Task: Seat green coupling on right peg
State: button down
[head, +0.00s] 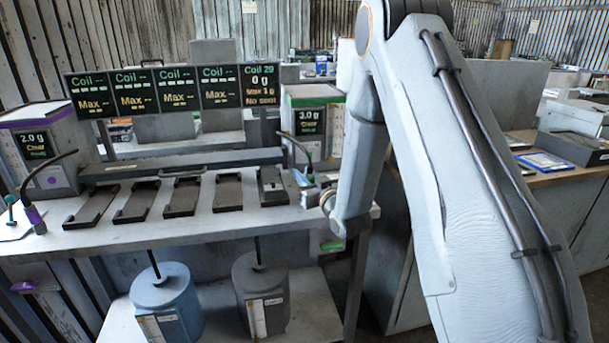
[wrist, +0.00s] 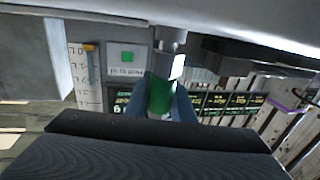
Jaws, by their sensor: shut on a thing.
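The green coupling (wrist: 160,97) shows in the wrist view between the two blue-grey fingers of my gripper (wrist: 163,108), which is shut on it. A pale metal piece and a grey cylinder (wrist: 170,38) line up just beyond the coupling; I cannot tell whether they touch it or whether they are the right peg. In the head view my gripper (head: 308,182) is at the right end of the bench, in front of the green-topped cabinet (head: 313,130). A dark hose curves down to it. The coupling and right peg are not clear there.
The bench (head: 130,232) holds several dark trays (head: 183,196) in a row, with coil displays (head: 178,88) above. A purple coupling (head: 35,216) on a hose stands at the left by the purple-topped cabinet (head: 45,145). Blue (head: 165,300) and grey (head: 262,290) canisters stand below.

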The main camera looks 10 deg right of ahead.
jog(key=shift+f, duration=0.4)
jog(key=c, duration=1.4)
grip_release()
jog(key=shift+c, duration=0.2)
jog(key=shift+s, duration=0.1)
jog(key=b+v, duration=0.2)
jog(key=v, duration=0.5)
jog(key=shift+s, duration=0.3)
